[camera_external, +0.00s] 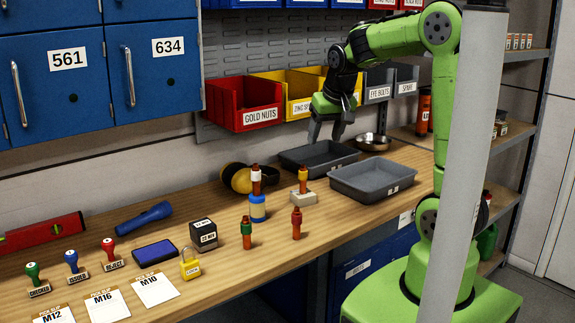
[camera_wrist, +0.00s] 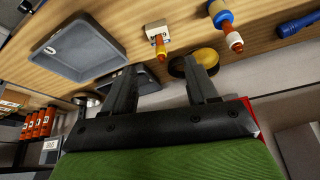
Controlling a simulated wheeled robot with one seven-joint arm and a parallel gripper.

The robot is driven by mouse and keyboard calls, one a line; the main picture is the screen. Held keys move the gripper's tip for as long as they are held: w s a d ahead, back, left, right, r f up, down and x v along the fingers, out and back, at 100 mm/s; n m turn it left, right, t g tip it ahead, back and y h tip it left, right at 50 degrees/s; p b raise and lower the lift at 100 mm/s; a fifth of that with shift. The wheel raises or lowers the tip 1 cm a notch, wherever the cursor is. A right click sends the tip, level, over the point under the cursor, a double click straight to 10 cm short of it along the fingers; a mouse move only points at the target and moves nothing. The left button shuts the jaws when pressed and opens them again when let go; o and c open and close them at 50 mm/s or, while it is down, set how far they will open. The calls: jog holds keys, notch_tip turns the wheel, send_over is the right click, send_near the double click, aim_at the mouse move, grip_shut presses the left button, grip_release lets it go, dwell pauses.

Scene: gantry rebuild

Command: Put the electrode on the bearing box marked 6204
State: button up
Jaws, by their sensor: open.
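My gripper (camera_external: 326,138) is open and empty, held above the dark tray at the back of the bench; its two spread fingers also show in the wrist view (camera_wrist: 162,70). I cannot tell which thing is the electrode. Several small capped pieces stand near: a red-brown one (camera_external: 296,223), a green-and-orange one (camera_external: 247,233), a white-and-red one (camera_external: 256,180) on a blue container (camera_external: 258,209), and a yellow-and-orange one (camera_external: 303,180) on a pale block (camera_external: 303,198).
Grey trays (camera_external: 374,190) (camera_external: 290,159) and a metal bowl (camera_external: 373,141) lie at the right. Earmuffs (camera_external: 236,178), a blue torch (camera_external: 144,217), stamps, an ink pad (camera_external: 155,251) and a padlock (camera_external: 190,264) occupy the left. Bins (camera_external: 243,117) hang behind.

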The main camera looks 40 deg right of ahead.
jog(key=s+a+n, duration=0.1)
jog(key=s+a, duration=0.1)
jog(key=s, duration=0.8)
jog(key=s+a+r+n+t+y, duration=0.1)
jog(key=s+a+n, duration=0.1)
jog(key=s, duration=0.9)
jog(key=shift+s, duration=0.3)
jog(key=shift+r, duration=0.1)
